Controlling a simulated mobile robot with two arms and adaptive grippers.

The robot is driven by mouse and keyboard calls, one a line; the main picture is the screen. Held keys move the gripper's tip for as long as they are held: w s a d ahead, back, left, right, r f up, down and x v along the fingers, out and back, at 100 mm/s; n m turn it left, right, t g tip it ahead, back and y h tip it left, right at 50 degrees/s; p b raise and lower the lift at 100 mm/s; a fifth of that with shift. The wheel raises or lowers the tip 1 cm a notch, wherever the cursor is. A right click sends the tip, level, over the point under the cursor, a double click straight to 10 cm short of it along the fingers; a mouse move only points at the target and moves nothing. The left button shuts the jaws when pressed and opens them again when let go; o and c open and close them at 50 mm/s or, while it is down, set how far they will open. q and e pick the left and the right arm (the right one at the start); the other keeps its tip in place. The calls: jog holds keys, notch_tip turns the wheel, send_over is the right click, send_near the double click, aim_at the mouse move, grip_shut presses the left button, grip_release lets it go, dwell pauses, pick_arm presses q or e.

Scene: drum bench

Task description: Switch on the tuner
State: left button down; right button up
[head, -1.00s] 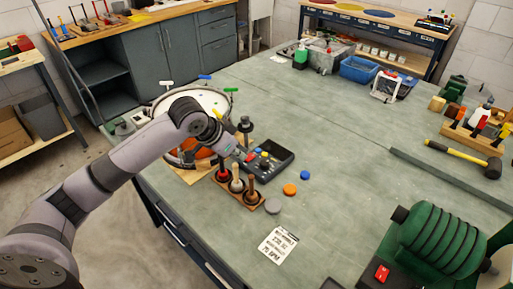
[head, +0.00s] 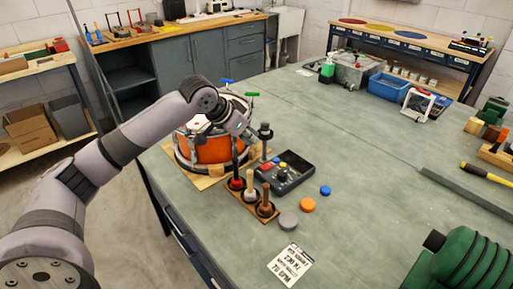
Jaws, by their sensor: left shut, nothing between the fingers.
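A dark box with a red button, a yellow knob and a small screen, which looks like the tuner (head: 296,181), lies on the green bench top right of the drum. Whether it is on cannot be read. The orange drum (head: 211,150) with a white head stands on a wooden board. My left gripper (head: 250,135) is shut and empty, in front of the drum's right side. It is up and left of the box, apart from it in the picture. My right gripper is not in view.
A wooden rack (head: 250,206) with several upright handled tools stands just left of the box, and a dark post (head: 265,138) stands behind it.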

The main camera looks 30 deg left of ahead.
pick_arm(q)
jog(key=p, duration=0.1)
send_over(269, 166)
jog(key=s, duration=0.2)
jog(key=f, duration=0.7)
jog(key=shift+w+a, duration=0.1)
jog(key=shift+a, duration=0.25)
notch_tip(269, 166, down, 3)
jog(key=shift+r, duration=0.2)
jog(key=shift+s+a+f+p, duration=0.1)
jog(key=shift+s+f+p, duration=0.2)
jog(key=shift+f, duration=0.45)
jog(key=shift+w, duration=0.1)
jog(key=shift+f+p, duration=0.1)
jog(key=shift+p, duration=0.4)
jog(key=shift+s+f, duration=0.2)
jog(key=shift+f, duration=0.05)
